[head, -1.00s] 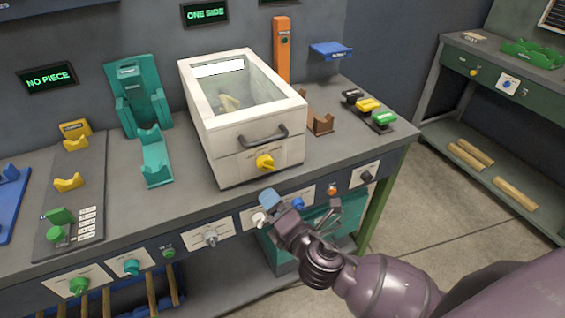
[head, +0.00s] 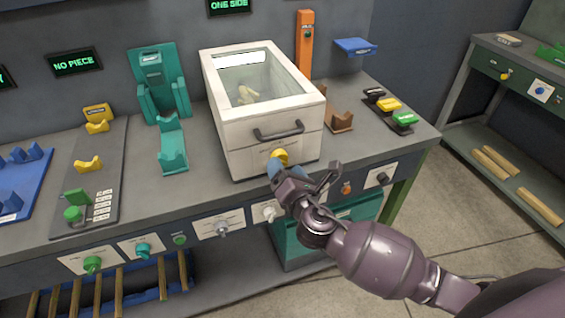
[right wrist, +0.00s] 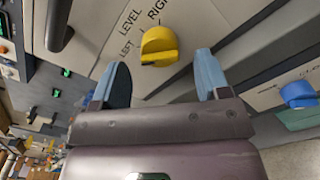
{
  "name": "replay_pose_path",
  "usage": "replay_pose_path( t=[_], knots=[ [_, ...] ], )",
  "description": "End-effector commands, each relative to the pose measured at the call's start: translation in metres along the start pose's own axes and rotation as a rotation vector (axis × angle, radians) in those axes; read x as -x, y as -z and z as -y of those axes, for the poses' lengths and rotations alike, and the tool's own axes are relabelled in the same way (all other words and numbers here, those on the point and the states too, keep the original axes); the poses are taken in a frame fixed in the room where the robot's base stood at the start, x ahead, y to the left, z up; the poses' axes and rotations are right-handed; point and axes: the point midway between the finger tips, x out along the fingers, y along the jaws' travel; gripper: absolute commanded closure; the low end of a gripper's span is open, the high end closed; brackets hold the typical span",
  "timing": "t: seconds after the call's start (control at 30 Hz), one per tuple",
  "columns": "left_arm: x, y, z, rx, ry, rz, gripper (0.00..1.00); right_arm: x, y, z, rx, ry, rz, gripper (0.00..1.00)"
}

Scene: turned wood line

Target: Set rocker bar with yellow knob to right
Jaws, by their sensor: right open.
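The yellow knob (head: 280,156) is on the front of a white box (head: 239,164) with a clear top window. In the right wrist view the knob (right wrist: 158,44) has LEFT, LEVEL and RIGHT printed around it; I cannot tell for sure which mark it points to. My right gripper (head: 276,170) is just in front of the knob and partly covers it in the head view. In the right wrist view its blue fingertips (right wrist: 163,66) are open and empty, apart from the knob, which shows between and beyond them. The rocker bar cannot be made out clearly through the window. My left gripper is out of view.
A dark handle (head: 279,131) sticks out above the knob. Below, the bench front carries several knobs, including a white one (head: 268,212) and a blue one (right wrist: 298,94). A teal cradle (head: 172,150) stands left of the box and a brown holder (head: 340,121) right of it.

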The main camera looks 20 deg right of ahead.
Motion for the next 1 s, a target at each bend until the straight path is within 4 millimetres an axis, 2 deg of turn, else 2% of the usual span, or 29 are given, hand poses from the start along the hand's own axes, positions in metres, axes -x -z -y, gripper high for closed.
replay_pose_path(
  t=[0.1, 0.23, 0.6, 0.9, 1.0],
  knots=[
    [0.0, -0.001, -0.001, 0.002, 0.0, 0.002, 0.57, -0.015, 0.0, 0.0, 0.0, -0.001, 0.0, 0.31],
    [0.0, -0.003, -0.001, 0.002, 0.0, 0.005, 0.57, -0.023, 0.0, 0.0, -0.001, -0.001, -0.001, 0.31],
    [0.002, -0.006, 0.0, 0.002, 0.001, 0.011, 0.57, -0.027, 0.0, 0.0, -0.001, 0.0, -0.001, 0.32],
    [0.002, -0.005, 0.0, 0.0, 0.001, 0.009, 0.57, -0.027, 0.0, 0.0, -0.001, 0.0, -0.001, 0.78],
    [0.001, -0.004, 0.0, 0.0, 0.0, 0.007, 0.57, -0.026, 0.0, 0.0, -0.001, 0.001, 0.0, 0.8]
  ],
)
